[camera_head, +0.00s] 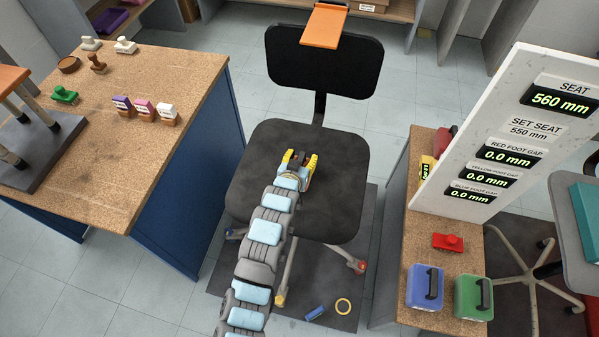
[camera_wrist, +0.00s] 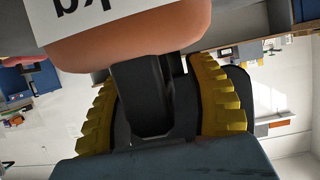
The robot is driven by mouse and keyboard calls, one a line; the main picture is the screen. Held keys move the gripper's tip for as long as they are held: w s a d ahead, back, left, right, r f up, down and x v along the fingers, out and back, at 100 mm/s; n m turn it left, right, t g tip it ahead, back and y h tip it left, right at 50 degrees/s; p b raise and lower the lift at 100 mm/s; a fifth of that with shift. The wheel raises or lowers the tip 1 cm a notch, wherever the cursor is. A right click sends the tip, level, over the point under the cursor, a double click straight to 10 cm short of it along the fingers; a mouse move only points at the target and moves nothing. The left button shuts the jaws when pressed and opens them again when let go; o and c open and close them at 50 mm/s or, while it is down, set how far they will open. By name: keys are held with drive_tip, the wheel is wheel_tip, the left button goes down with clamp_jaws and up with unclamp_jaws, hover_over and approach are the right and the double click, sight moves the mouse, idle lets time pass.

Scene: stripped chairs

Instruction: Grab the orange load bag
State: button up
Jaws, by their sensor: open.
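The orange load bag (camera_wrist: 150,52) fills the top of the wrist view, upside down and very close. It has a white label with dark lettering, partly cut off. Its black handle (camera_wrist: 142,98) lies between the two yellow ridged fingers of my gripper (camera_wrist: 160,105). The fingers stand apart, one on each side of the handle. In the head view my gripper (camera_head: 298,164) shows over the black chair seat (camera_head: 265,203). The bag is largely hidden there by the gripper and arm.
The black backrest (camera_head: 350,72) rises beyond my gripper, with an orange plate (camera_head: 325,25) above it. A wooden bench (camera_head: 60,135) with stamps is left. A white readout panel (camera_head: 490,110) and a side table (camera_head: 405,245) with blue and green weights are right.

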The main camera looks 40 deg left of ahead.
drive_tip(key=shift+s, duration=0.1)
clamp_jaws()
